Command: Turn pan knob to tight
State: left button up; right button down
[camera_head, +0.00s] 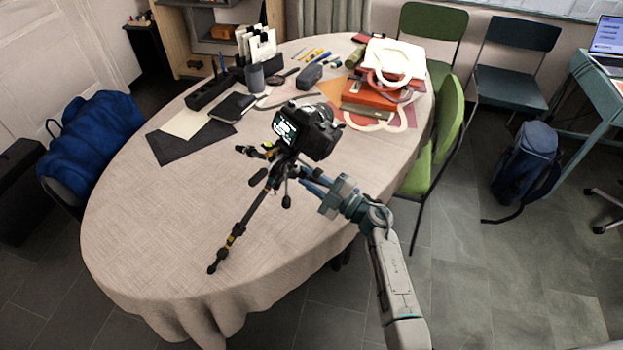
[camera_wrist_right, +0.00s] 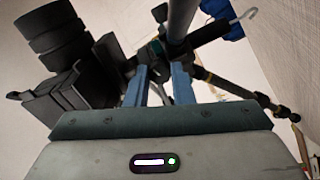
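A black camera (camera_head: 318,133) with a lit screen sits on top of a tripod (camera_head: 241,222) standing on the table. One tripod leg stretches toward the table's front left. My right gripper (camera_head: 301,181) reaches in from the right, just below the camera, beside the tripod head. In the right wrist view, its two blue fingers (camera_wrist_right: 158,84) stand apart with a gap between them, pointing at the dark tripod head. The camera (camera_wrist_right: 70,90) is at left there, and the tripod column (camera_wrist_right: 182,18) is at the top. I cannot pick out the pan knob for sure. My left gripper is out of view.
The oval table (camera_head: 150,240) has a beige cloth, with clear room at front left. Behind the tripod lie a dark notebook (camera_head: 232,106), a pen cup (camera_head: 255,77) and an orange-red box (camera_head: 370,94). Green chairs (camera_head: 450,115) stand at the right edge.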

jog(key=m+p, duration=0.2)
jog(key=p, duration=0.2)
jog(key=shift+m+p, duration=0.3)
jog(key=c, duration=1.5)
grip_release()
jog(key=shift+b+v, duration=1.5)
jog(key=shift+v, duration=3.9)
